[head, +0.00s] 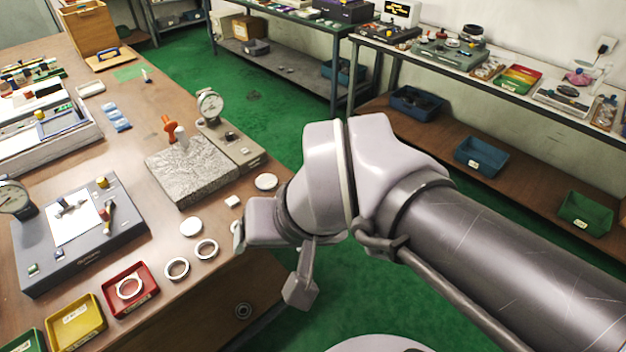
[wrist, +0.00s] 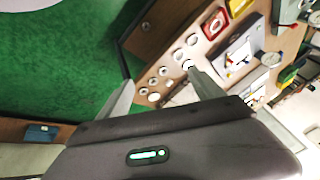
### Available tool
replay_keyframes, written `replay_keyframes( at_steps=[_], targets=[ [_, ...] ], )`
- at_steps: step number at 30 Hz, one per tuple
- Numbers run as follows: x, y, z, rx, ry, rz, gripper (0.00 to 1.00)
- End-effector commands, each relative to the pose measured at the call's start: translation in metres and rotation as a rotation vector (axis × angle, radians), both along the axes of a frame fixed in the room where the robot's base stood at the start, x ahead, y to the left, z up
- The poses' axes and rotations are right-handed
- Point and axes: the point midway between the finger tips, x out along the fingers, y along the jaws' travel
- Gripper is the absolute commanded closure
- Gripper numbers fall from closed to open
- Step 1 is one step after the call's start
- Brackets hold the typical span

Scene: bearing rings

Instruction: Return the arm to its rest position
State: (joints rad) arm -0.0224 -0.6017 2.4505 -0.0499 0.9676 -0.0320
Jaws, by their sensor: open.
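My gripper (wrist: 160,92) is open and empty in the wrist view, with its two fingers spread apart. In the head view my arm reaches in from the right, and the gripper end is near the right edge of the wooden workbench (head: 225,275), largely hidden by the wrist. Two bearing rings, one (head: 177,268) and another (head: 206,249), lie flat on the bench left of the gripper. A third ring (head: 130,287) lies in a red tray (head: 146,298). Nothing is between the fingers.
A grey fixture (head: 80,235) and yellow tray (head: 77,318) stand left. Green floor (head: 265,95) is open between bench and back shelves.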

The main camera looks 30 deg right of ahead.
Motion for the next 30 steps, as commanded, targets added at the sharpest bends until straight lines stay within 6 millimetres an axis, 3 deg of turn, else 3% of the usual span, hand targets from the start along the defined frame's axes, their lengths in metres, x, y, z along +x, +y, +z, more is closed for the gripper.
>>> replay_keyframes(
  at_steps=[2,5,30],
  targets=[
    [-0.022,-0.003,-0.005,0.025,-0.027,-0.043,0.23],
    [-0.032,-0.004,-0.009,0.04,-0.036,-0.068,0.23],
    [-0.033,-0.004,-0.009,0.04,-0.036,-0.067,0.23]
  ],
)
